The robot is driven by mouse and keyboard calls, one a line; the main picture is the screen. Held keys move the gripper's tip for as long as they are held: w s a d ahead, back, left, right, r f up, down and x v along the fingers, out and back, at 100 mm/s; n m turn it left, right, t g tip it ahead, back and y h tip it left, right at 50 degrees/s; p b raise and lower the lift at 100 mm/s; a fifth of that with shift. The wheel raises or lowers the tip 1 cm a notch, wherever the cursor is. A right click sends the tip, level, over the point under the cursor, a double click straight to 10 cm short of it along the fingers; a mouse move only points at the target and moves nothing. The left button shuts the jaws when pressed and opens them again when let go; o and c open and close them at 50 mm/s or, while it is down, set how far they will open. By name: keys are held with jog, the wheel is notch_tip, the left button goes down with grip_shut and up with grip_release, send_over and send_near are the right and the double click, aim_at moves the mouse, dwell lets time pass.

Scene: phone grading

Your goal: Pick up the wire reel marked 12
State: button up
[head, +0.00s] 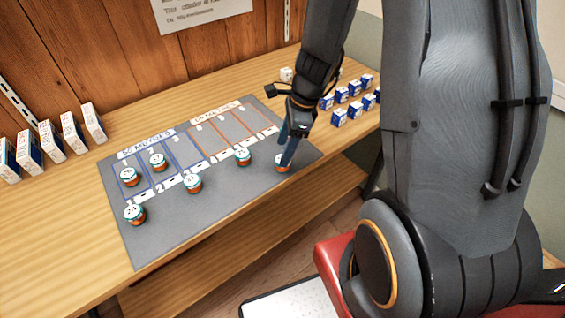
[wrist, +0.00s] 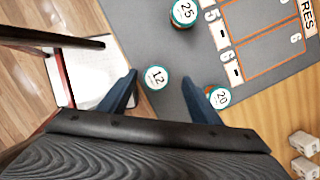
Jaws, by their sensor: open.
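The wire reel marked 12 (wrist: 154,77) shows its round white top with a teal rim in the wrist view, between my two finger tips. My gripper (wrist: 160,76) is open, with a dark blue finger on either side of the reel and a gap to each. In the head view my gripper (head: 286,150) points down over the reel (head: 281,167) near the mat's front right, and a finger partly covers it. Its number cannot be read there. Whether the fingertips are level with the reel is hard to tell.
A reel marked 20 (wrist: 220,98) lies close beside my right finger in the wrist view. A reel marked 25 (wrist: 184,12) is farther up. Several reels stand on the grey mat (head: 225,205). Small blue-and-white boxes (head: 340,117) stand at the right.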

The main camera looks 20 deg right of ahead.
jog(key=x, duration=0.3)
jog(key=shift+s+d+f, duration=0.15)
jog(key=shift+s+f, duration=0.2)
jog(key=shift+f, duration=0.6)
jog(key=shift+c, duration=0.5)
jog(key=c, duration=1)
